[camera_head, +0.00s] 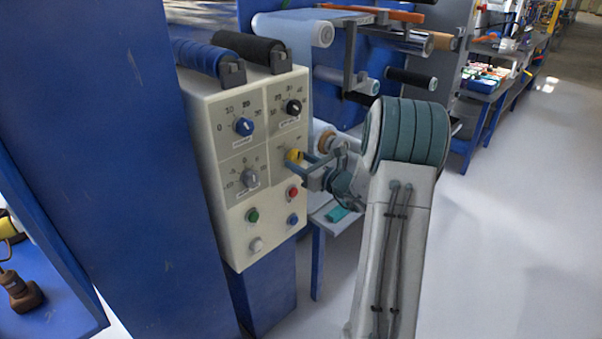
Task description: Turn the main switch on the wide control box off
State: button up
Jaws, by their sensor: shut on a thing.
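The wide control box (222,165) is a cream box with its front panel facing right, fixed beside a blue column. The labels are too small to read, so I cannot tell by text which is the main switch. My gripper (301,162) reaches in from the right and is shut on the yellow knob. The fingers partly hide the knob, and its turn angle is unclear.
A large blue column (105,140) stands left of the box. Rollers (410,78) are behind my arm. Open floor (520,220) lies to the right.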

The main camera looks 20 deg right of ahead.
jog(key=n+b, duration=0.2)
jog(key=b, duration=0.1)
jog(key=n+b, duration=0.1)
jog(key=b, duration=0.1)
jog(key=n+b, duration=0.2)
jog(key=b, duration=0.1)
jog(key=shift+d+f+n+b, duration=0.1)
jog(key=shift+f+n+b, duration=0.2)
jog(key=shift+f+b, duration=0.05)
jog(key=n+b, duration=0.3)
jog(key=b, duration=0.2)
jog(key=shift+r, duration=0.15)
jog(key=shift+r+n+b, duration=0.15)
jog(key=shift+n+b, duration=0.35)
jog(key=shift+b, duration=0.05)
jog(key=shift+d+r, duration=0.1)
jog(key=o, duration=1)
jog(key=shift+s, duration=0.1)
jog(key=p+v, duration=0.1)
jog(key=v, duration=1.2)
jog(key=shift+s+p, duration=0.3)
